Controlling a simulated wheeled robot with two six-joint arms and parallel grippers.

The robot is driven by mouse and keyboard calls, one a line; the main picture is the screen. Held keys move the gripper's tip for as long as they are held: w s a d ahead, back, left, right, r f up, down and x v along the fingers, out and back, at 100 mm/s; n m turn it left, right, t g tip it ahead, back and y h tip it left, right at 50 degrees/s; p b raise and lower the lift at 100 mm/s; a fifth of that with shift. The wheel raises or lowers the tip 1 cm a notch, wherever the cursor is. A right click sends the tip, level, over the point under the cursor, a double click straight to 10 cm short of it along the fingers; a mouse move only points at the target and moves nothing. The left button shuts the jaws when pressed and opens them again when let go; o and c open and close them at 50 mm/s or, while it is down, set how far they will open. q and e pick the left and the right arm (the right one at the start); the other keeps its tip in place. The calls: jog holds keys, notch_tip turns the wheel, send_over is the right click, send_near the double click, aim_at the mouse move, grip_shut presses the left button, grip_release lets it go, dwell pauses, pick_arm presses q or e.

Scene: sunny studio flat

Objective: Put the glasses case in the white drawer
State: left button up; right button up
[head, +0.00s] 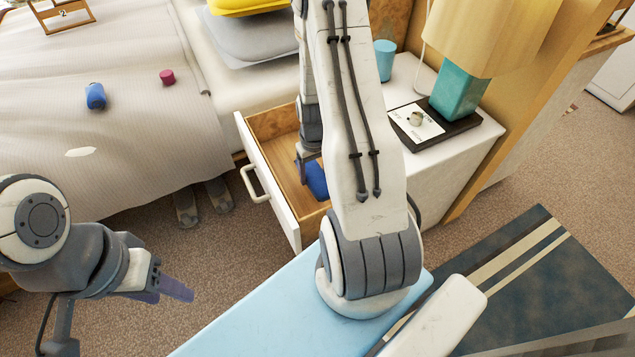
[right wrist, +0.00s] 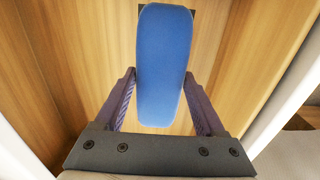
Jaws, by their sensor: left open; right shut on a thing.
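The white drawer (head: 272,192) is pulled open from the white nightstand (head: 440,165), with its wooden inside showing. The glasses case (right wrist: 163,65) is a blue, rounded, long shape between the fingers of my right gripper (right wrist: 160,100). In the head view the blue case (head: 317,180) shows inside the drawer, partly hidden by my right arm. My right gripper (head: 308,160) reaches down into the drawer and is shut on the case. I cannot tell whether the case touches the drawer floor. My left gripper (head: 175,287) is open and empty, low at the left, away from the drawer.
A teal lamp (head: 460,92), a dark book (head: 433,124) with a white card, and a blue cup (head: 385,58) stand on the nightstand. The bed (head: 130,130) holds a blue item (head: 95,96) and a dark pink cylinder (head: 167,77). Slippers (head: 203,203) lie beside the bed.

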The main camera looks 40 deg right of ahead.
jog(key=shift+f+b, duration=0.7)
jog(key=shift+f, duration=2.05)
